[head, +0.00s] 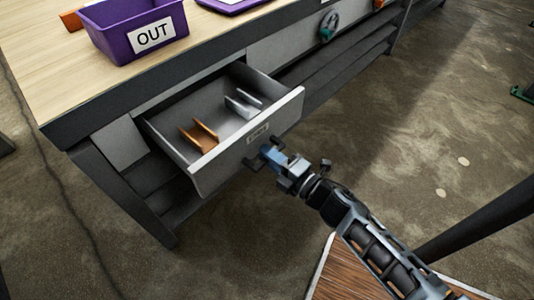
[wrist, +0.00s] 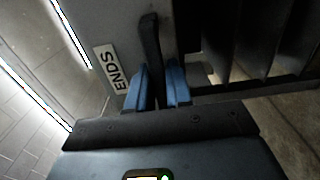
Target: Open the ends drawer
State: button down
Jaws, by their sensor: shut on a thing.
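The ends drawer (head: 222,163) is pulled well out from under the workbench in the head view. Its grey front carries a small label, which reads ENDS in the wrist view (wrist: 110,68). Brown angled pieces (head: 199,136) and pale grey angled pieces (head: 243,104) stand inside it. My gripper (head: 269,158) is at the drawer front, near the label. In the wrist view its blue fingers (wrist: 158,88) are shut on the dark drawer handle (wrist: 150,45). The handle is mostly hidden by my gripper in the head view.
A purple bin (head: 120,48) labelled OUT stands on the wooden benchtop (head: 40,60). A second purple tray (head: 228,4) lies farther back. Dark shelves (head: 335,68) run under the bench to the right. The concrete floor (head: 420,130) right of the drawer is largely clear.

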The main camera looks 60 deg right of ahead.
jog(key=c, duration=1.1)
grip_release()
jog(key=shift+s, duration=0.1)
jog(key=v, duration=0.7)
jog(key=shift+s+a, duration=0.15)
jog(key=shift+s, duration=0.15)
jog(key=s+a+r+m+g+y, duration=0.1)
jog(key=s+a+r+m+y, duration=0.2)
jog(key=s+a+r+m, duration=0.4)
jog(key=s+a+r+m+g+y, duration=0.2)
jog(key=s+a+r+m, duration=0.3)
jog(key=a+r+m, duration=0.35)
jog(key=shift+n, duration=0.35)
jog(key=r+p, duration=0.8)
jog(key=p, duration=0.1)
jog(key=r+p, duration=0.4)
jog(key=r, duration=0.1)
jog(key=shift+w, duration=0.25)
